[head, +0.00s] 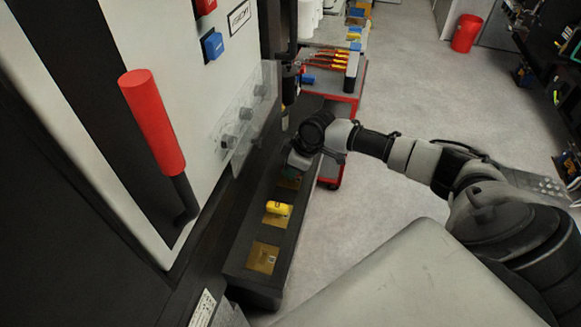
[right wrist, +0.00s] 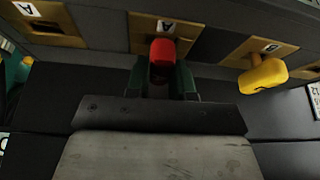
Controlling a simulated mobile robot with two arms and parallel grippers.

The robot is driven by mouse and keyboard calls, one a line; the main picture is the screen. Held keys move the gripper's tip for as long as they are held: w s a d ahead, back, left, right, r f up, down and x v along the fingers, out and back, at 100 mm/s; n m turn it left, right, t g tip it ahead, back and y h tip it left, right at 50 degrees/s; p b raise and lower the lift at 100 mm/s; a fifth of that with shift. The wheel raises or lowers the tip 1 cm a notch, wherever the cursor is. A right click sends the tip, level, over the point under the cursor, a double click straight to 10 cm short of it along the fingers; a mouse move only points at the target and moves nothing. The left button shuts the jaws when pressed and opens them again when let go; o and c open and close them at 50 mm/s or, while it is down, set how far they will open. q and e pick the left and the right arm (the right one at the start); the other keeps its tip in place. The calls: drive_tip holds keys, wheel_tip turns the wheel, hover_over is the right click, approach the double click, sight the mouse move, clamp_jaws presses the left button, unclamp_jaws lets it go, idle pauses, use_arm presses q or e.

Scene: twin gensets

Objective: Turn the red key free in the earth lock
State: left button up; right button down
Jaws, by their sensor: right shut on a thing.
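In the head view my right gripper (head: 293,170) reaches down to the dark lock ledge (head: 235,258) and hides the red key. A yellow key (head: 277,208) sits in the neighbouring plate, and it also shows in the right wrist view (right wrist: 262,77). My left gripper is not in view.
A bare brass plate (head: 262,258) lies nearest on the ledge. A large red handle (head: 152,120), a blue knob (head: 212,45) and a clear cover (head: 242,120) stand out from the cabinet at left. A red trolley (head: 355,95) is beyond.

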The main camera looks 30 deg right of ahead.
drive_tip(key=n, duration=0.1)
drive_tip(key=n+g+b, duration=0.1)
drive_tip(key=n, duration=0.1)
drive_tip(key=n+y+b, duration=0.1)
drive_tip(key=n, duration=0.1)
drive_tip(key=shift+f+g, duration=0.25)
drive_tip(key=shift+g, duration=0.05)
drive_tip(key=n+g+b, duration=0.1)
drive_tip(key=n+b, duration=0.1)
drive_tip(key=n, duration=0.2)
drive_tip(key=shift+g+b, duration=0.3)
drive_tip(key=n+g+b, duration=0.2)
drive_tip(key=n, duration=0.4)
drive_tip(key=shift+b, duration=0.3)
drive_tip(key=n, duration=0.1)
drive_tip(key=n+g, duration=0.1)
drive_tip(key=shift+r+n+h, duration=0.2)
drive_tip(key=shift+n+h, duration=0.1)
drive_tip(key=shift+h, duration=0.1)
drive_tip(key=c, duration=0.9)
unclamp_jaws()
